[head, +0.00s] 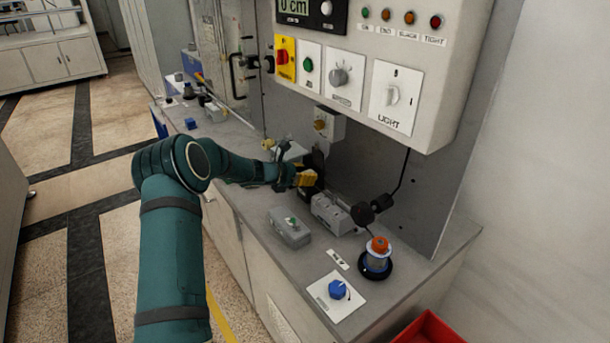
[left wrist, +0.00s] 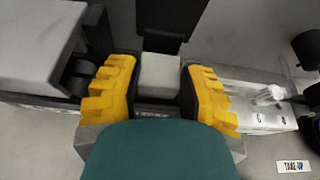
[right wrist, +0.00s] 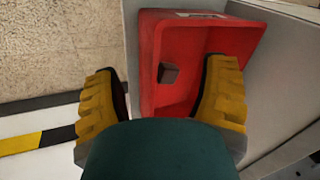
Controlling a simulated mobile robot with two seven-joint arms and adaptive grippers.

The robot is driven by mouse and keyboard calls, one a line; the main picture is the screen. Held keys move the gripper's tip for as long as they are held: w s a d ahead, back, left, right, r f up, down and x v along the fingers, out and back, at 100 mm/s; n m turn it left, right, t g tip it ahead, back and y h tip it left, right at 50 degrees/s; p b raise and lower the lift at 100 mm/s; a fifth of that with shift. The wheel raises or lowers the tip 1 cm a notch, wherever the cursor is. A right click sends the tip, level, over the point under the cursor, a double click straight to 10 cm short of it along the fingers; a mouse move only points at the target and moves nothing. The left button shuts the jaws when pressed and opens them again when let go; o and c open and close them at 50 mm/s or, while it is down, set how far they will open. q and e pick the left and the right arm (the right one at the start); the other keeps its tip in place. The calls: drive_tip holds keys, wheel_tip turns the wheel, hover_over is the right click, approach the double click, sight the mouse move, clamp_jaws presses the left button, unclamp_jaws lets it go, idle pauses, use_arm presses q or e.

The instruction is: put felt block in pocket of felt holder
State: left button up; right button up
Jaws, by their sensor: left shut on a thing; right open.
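My left gripper (left wrist: 160,82) is shut on a pale grey felt block (left wrist: 159,72), with one yellow finger on each side of it. In the head view my left gripper (head: 304,178) is over the bench, close to a dark upright part. A grey piece with partly hidden lettering, perhaps the felt holder (left wrist: 155,116), lies below the block in the left wrist view. Its pocket is hidden, and I cannot tell whether the block touches it. My right gripper (right wrist: 163,88) is open and empty above a red bin, outside the head view.
The red bin (right wrist: 200,40) holds a small dark block (right wrist: 168,73). A control panel (head: 430,60) overhangs the bench.

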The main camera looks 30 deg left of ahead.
use_arm(q)
drive_tip(key=o, duration=0.8)
drive_tip(key=shift+f, duration=0.15)
drive_tip(key=shift+o, duration=0.2)
drive_tip(key=shift+s+a+r, duration=0.15)
drive_tip(key=shift+s+r, duration=0.05)
drive_tip(key=shift+r, duration=0.1)
drive_tip(key=p+v, duration=0.1)
drive_tip(key=v, duration=1)
drive_tip(key=shift+s, duration=0.2)
drive_tip(key=shift+a, duration=0.1)
